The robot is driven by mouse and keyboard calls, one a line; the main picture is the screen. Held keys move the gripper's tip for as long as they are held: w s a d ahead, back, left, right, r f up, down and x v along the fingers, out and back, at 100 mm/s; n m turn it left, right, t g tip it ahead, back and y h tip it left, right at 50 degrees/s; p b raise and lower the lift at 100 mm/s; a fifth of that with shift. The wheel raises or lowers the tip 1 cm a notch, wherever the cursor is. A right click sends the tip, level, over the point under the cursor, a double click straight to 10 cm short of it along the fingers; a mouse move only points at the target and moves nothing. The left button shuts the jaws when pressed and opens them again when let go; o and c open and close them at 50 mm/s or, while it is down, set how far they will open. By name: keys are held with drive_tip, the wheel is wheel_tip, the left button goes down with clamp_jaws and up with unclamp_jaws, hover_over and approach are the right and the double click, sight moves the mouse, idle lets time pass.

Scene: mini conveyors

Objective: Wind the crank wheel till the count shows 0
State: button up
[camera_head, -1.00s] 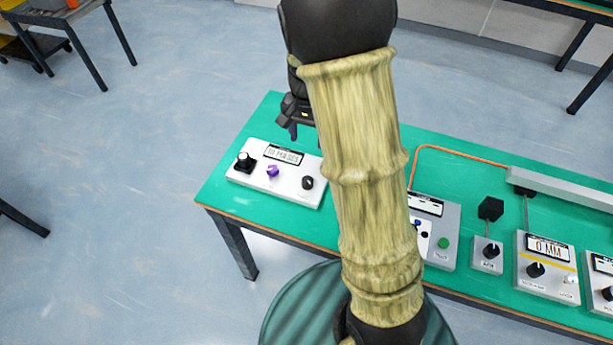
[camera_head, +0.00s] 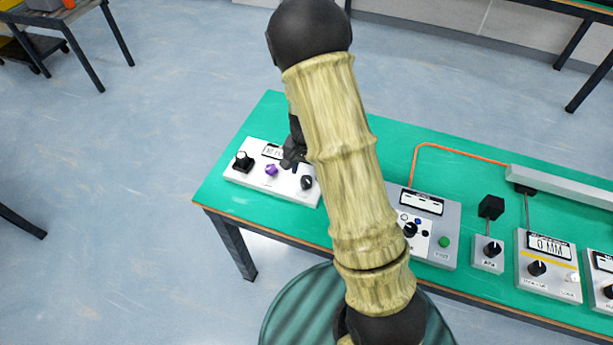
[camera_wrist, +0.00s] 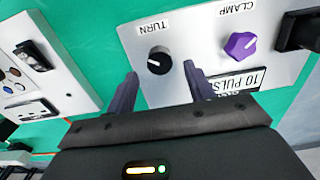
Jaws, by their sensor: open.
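A white control box (camera_head: 236,178) stands at the left end of the green table. In the wrist view it appears upside down, with a black knob (camera_wrist: 159,60) marked TURN, a purple knob (camera_wrist: 240,45) marked CLAMP and a display (camera_wrist: 235,82) reading "10 PULS…", partly cut off. My gripper (camera_wrist: 160,68) is open, its fingers at either side of the TURN knob in the picture, not visibly touching it. In the head view my gripper (camera_head: 291,163) is over the box and hides part of its display. I see no crank wheel labelled as such.
A black block-shaped part (camera_wrist: 298,32) is on the box beside the purple knob. A grey box with a green button (camera_head: 444,241) stands to the right, then several more control boxes. An orange cable (camera_head: 450,150) runs behind them.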

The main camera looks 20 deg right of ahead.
sight(306, 179)
drive_tip(key=shift+w+f, duration=0.1)
drive_tip(key=shift+f, duration=1.6)
drive_tip(key=shift+c, duration=0.6)
drive_tip(key=c, duration=0.9)
drive_tip(key=shift+o, duration=0.2)
drive_tip(key=shift+d+n, duration=0.1)
drive_tip(key=shift+n, duration=0.3)
drive_tip(key=n, duration=0.2)
drive_tip(key=shift+n, duration=0.3)
drive_tip(key=shift+r+n, duration=0.1)
drive_tip(key=shift+n, duration=1.7)
